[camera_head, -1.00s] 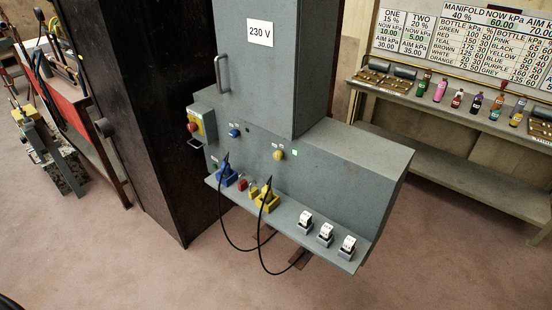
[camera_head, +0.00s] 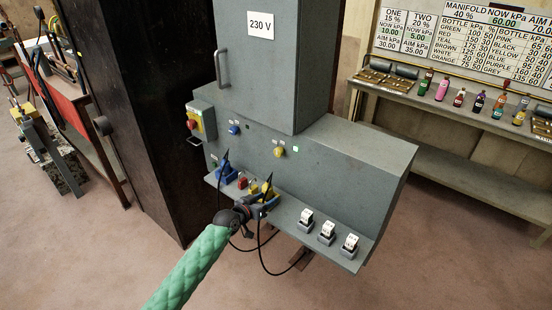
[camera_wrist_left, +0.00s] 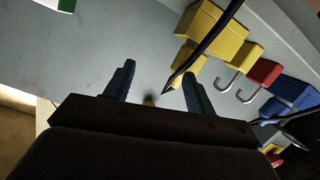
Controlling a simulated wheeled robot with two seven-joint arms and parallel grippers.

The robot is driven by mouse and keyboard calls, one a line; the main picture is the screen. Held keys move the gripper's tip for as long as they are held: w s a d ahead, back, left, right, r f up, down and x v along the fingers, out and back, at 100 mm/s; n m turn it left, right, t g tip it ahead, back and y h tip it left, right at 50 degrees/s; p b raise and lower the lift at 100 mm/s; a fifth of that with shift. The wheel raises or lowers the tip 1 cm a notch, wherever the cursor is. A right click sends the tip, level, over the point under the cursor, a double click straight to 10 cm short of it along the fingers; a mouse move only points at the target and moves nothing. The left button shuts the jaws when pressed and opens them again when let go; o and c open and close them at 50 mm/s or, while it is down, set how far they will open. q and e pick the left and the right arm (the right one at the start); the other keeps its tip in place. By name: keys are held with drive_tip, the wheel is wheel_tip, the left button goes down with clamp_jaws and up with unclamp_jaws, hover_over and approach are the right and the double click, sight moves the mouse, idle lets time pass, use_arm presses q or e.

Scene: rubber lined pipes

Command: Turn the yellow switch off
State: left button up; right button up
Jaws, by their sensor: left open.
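A round yellow switch knob (camera_head: 279,152) sits on the sloped face of the grey cabinet (camera_head: 340,165), with a lit green lamp (camera_head: 295,149) to its right. My left gripper (camera_head: 267,204) is in front of the shelf below the knob, beside the yellow plug (camera_head: 270,193), and hides part of that plug. In the left wrist view its two fingers (camera_wrist_left: 158,72) are apart. A small yellowish thing (camera_wrist_left: 149,100) shows low between them; I cannot tell what it is. The yellow plug (camera_wrist_left: 216,32) with its black cable is right of the fingers. My right gripper is not in view.
A blue plug (camera_head: 227,173), a red padlock (camera_head: 242,183) and a yellow padlock (camera_head: 252,189) sit along the shelf. White-topped devices (camera_head: 327,231) stand at its right end. Black cables hang in front. A red-and-yellow main switch (camera_head: 193,124) is at upper left.

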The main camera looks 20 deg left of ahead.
sight(277, 155)
use_arm(q)
drive_tip(key=w+a+r+t+h, duration=0.15)
drive_tip(key=w+r, duration=0.35)
drive_tip(key=r, duration=0.7)
drive_tip(key=shift+t+y, duration=0.25)
drive_tip(key=shift+t, duration=0.2)
drive_tip(key=x, duration=0.2)
drive_tip(key=p+x, duration=0.1)
drive_tip(key=x, duration=0.3)
drive_tip(key=shift+w+a+f+p, duration=0.15)
drive_tip(key=shift+a+p, duration=0.15)
drive_tip(key=shift+a, duration=0.05)
drive_tip(key=shift+x, duration=0.8)
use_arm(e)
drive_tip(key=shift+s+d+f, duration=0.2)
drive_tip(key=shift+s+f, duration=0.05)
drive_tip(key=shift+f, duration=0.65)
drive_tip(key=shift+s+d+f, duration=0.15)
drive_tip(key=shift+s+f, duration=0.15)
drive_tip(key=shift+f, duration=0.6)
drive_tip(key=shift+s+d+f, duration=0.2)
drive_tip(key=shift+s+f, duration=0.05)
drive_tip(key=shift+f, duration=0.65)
use_arm(q)
drive_tip(key=c, duration=1)
